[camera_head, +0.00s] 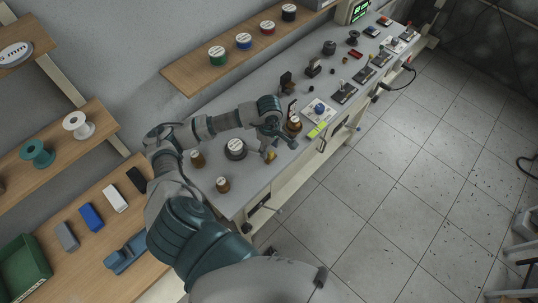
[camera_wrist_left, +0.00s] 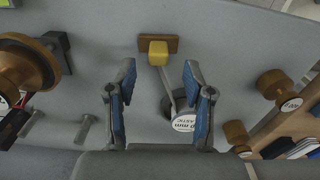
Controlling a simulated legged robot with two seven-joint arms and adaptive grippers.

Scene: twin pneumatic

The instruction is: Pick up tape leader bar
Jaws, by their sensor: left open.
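In the left wrist view, a yellow block (camera_wrist_left: 158,50) sits against a small brown piece on the grey bench, and a thin grey rod runs from it toward a dark disc (camera_wrist_left: 183,120) with a white label. I take this yellow-ended piece for the tape leader bar; the name cannot be read. The yellow piece also shows in the head view (camera_head: 270,156), partly beside my gripper. My left gripper (camera_wrist_left: 159,78) is open, its blue-padded fingers either side of the rod and apart from it. In the head view, my left gripper (camera_head: 282,142) hangs low over the bench. My right gripper is not in view.
Brown spools (camera_head: 223,184) and a dark labelled roll (camera_head: 235,149) stand close by on the bench (camera_head: 215,168). A white plate with a blue knob (camera_head: 320,110) lies beyond the gripper. A wooden shelf (camera_head: 185,77) with spools runs behind. Floor lies open to the right.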

